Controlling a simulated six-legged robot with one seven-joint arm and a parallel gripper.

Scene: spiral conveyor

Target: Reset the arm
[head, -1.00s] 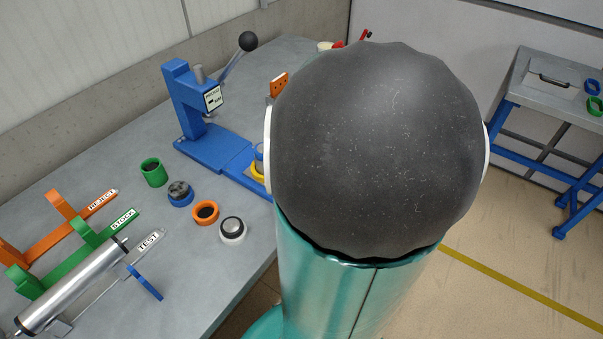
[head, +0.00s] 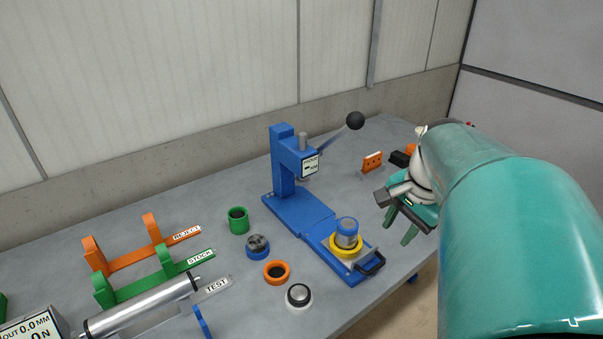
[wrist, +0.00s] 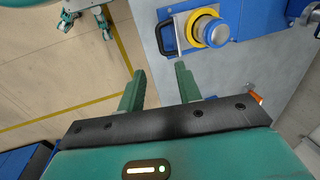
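My gripper (head: 408,222) is at the right end of the grey workbench in the head view, just right of the blue press. In the wrist view its two green fingers (wrist: 160,85) stand apart with nothing between them. The fingers point past the bench edge, with bench on one side and floor on the other. My teal arm fills the right of the head view and hides part of the room there.
The blue lever press (head: 290,180) has a yellow ring (head: 345,247) and blue-topped cylinder on its sliding plate. Several coloured rings, such as the green one (head: 238,220), lie left of it.

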